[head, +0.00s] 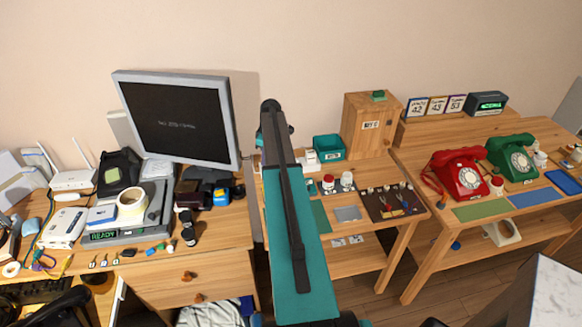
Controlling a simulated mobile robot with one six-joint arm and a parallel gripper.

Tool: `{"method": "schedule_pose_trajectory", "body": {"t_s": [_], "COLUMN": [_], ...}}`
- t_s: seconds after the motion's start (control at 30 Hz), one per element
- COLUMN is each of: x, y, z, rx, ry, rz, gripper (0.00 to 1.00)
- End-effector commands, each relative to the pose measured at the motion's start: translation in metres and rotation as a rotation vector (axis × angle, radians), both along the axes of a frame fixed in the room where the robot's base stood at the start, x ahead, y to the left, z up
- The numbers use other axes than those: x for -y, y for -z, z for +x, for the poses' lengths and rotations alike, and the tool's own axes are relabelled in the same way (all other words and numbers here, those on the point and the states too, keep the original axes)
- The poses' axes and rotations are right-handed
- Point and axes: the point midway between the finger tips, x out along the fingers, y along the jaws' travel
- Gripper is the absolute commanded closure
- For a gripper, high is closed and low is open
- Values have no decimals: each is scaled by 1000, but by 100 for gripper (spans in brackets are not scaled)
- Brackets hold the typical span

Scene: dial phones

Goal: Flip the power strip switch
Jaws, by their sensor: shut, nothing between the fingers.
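I cannot make out a power strip or its switch with certainty in the head view. A white box-shaped device (64,225) lies at the left of the desk among cables, too small to identify. My teal and dark arm stretches up the middle of the picture and covers part of the scene behind it. My gripper's fingers do not show.
The left desk (203,273) holds a monitor (180,120), a grey device reading READY (104,236), a white router (73,179) and small loose items. The right tables hold a wooden box (370,128), a teal bin (329,147), a red phone (462,176) and a green phone (513,158).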

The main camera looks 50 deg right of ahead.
Motion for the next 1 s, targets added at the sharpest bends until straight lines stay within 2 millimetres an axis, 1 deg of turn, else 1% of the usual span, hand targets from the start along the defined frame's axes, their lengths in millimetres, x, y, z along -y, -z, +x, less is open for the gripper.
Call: {"method": "schedule_pose_trajectory", "body": {"t_s": [1.0], "x": [0], "y": [10], "z": [0], "rx": [0], "ry": [0], "rz": [0], "gripper": [100]}}
